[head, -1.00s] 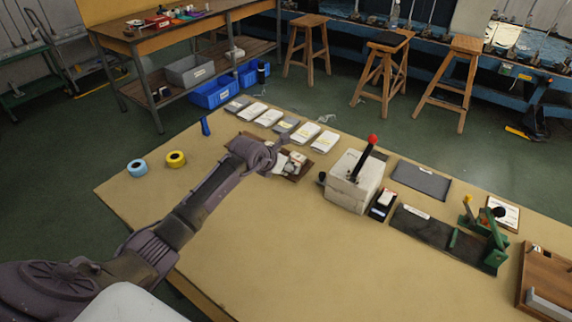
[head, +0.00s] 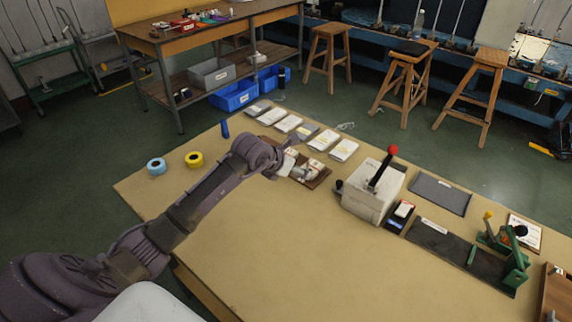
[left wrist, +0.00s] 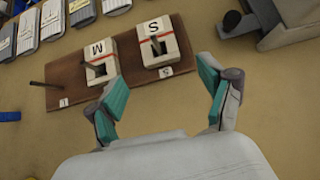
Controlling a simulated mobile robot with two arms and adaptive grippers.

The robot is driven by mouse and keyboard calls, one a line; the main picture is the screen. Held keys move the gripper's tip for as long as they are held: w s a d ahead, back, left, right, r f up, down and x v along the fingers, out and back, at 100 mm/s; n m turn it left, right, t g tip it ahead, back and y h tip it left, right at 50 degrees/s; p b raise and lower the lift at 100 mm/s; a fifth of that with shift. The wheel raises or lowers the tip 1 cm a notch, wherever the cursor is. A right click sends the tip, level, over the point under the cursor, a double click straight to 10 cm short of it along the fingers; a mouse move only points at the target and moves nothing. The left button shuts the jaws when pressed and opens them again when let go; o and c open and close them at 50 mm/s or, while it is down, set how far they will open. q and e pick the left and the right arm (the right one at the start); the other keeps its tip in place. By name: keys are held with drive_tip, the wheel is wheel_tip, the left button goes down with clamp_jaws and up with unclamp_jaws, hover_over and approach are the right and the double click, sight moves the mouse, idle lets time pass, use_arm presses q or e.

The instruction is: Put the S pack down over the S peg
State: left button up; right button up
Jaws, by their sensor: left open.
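The S pack (left wrist: 178,45) is a pale block marked S in the left wrist view. It sits on the brown peg board (left wrist: 60,84), and the dark S peg (left wrist: 156,45) shows within its slot, so the pack is around the peg. The M pack (left wrist: 107,70) sits beside it around another peg. My left gripper (left wrist: 164,88) is open and empty, its fingertips apart and just on the near side of the packs. In the head view my left arm reaches the board (head: 322,181) and partly hides the packs; the fingers are hard to make out there. My right gripper is not in view.
A bare dark peg (left wrist: 42,85) stands at the board's left end. Several flat packs (head: 343,150) lie in a row behind the board. A pale press with a red-knobbed lever (head: 368,198) stands to the right. The table's near middle (head: 290,255) is clear.

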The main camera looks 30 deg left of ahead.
use_arm(q)
drive_tip(key=v, duration=0.6)
drive_tip(key=shift+d, duration=0.1)
